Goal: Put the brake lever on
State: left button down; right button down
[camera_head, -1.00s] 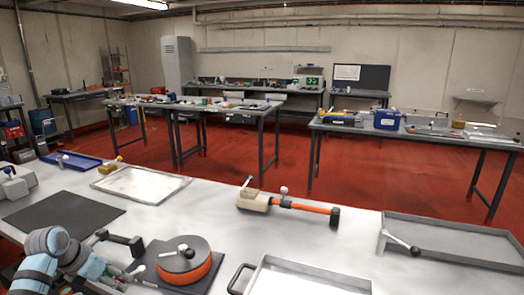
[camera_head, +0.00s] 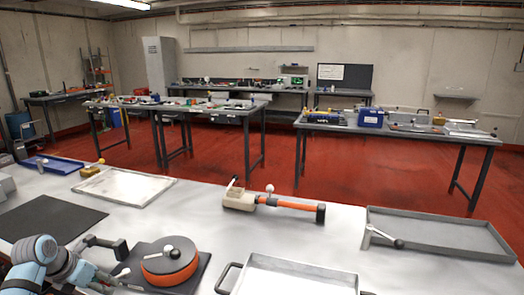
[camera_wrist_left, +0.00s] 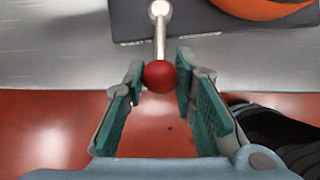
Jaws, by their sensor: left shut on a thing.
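The lever in the left wrist view is a metal rod with a red ball knob (camera_wrist_left: 160,77). It reaches out over the table edge from the dark base plate (camera_wrist_left: 200,14). My left gripper (camera_wrist_left: 159,64) has its teal fingers on either side of the knob, shut on it. In the head view my left gripper (camera_head: 112,280) is at the lower left, beside the base plate; the red knob cannot be made out there. An orange-rimmed drum (camera_head: 168,264) with a grey top and a small silver-knobbed arm sits on this plate. My right gripper is not in view.
A black-gripped handle (camera_head: 105,244) stands just behind my left gripper. A dark mat (camera_head: 50,217) lies at left. A metal tray (camera_head: 290,268) is right of the drum, and an orange-tubed tool (camera_head: 285,205) lies behind. A grey tray (camera_head: 440,232) is at right.

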pick_arm(q)
jog(key=shift+s+d+n+y+p, duration=0.1)
jog(key=shift+d+n+y+p, duration=0.5)
jog(key=shift+n+p, duration=0.75)
jog(key=shift+d+p, duration=0.1)
jog(key=shift+p, duration=0.2)
jog(key=shift+d+r+p, duration=0.1)
jog(key=shift+d+p, duration=0.05)
jog(key=shift+p, duration=0.15)
jog(key=shift+d+n+y+p, duration=0.6)
jog(key=shift+n+p, duration=0.45)
jog(key=shift+d, duration=0.2)
jog(key=shift+d, duration=0.55)
jog(key=shift+w+d, duration=0.1)
jog(key=shift+w, duration=0.1)
jog(key=shift+w+d+p, duration=0.15)
jog(key=shift+d+p, duration=0.25)
jog(key=shift+d, duration=0.3)
